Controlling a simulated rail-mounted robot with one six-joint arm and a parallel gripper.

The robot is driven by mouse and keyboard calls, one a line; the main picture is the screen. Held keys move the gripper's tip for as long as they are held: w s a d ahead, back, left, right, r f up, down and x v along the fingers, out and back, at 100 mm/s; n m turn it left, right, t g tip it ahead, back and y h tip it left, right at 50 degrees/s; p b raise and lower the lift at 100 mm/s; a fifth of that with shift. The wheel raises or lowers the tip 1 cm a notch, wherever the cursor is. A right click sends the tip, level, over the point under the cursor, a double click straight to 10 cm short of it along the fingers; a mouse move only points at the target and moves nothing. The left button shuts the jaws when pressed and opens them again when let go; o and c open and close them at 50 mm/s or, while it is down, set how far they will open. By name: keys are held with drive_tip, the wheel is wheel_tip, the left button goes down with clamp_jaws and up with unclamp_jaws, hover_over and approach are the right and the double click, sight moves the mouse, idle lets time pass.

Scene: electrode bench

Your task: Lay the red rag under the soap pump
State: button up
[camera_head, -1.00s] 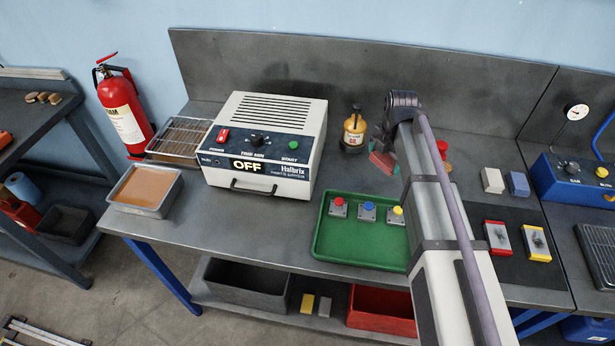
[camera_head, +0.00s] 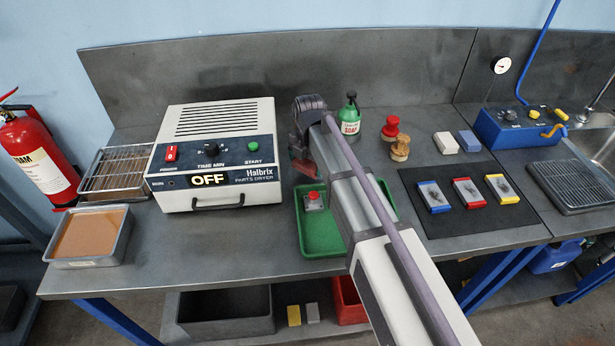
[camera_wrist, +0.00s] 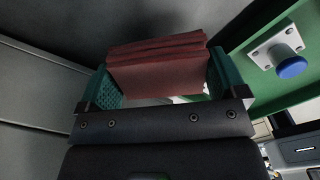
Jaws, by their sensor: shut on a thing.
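The red rag (camera_wrist: 155,68) is a folded stack of dark red cloth, held between the teal fingers of my gripper (camera_wrist: 163,82) in the wrist view. In the head view the rag (camera_head: 303,168) shows in part at the end of my arm, by the back left of the green tray, between the dryer and the soap pump. The soap pump (camera_head: 350,120) is a green bottle with a dark pump top and a white SOAP label. It stands upright at the back of the bench, right of my gripper and apart from it. My arm hides part of the gripper.
The parts dryer (camera_head: 215,155) stands left of my gripper. The green tray (camera_head: 318,238) with push buttons lies under my arm, partly hidden. Red-topped (camera_head: 390,127) and wooden (camera_head: 400,148) stamp-like objects stand right of the pump. A dark mat (camera_head: 470,220) lies further right.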

sight(308, 170)
wheel_tip(308, 170, down, 4)
drive_tip(key=b, duration=0.3)
drive_tip(key=shift+r, duration=0.1)
drive_tip(key=shift+r+p, duration=0.3)
drive_tip(key=shift+p, duration=0.05)
drive_tip(key=shift+f, duration=0.25)
drive_tip(key=o, duration=0.6)
drive_tip(key=shift+r, duration=0.1)
wheel_tip(308, 170, up, 13)
drive_tip(key=p, duration=1.2)
drive_tip(key=shift+f, duration=0.35)
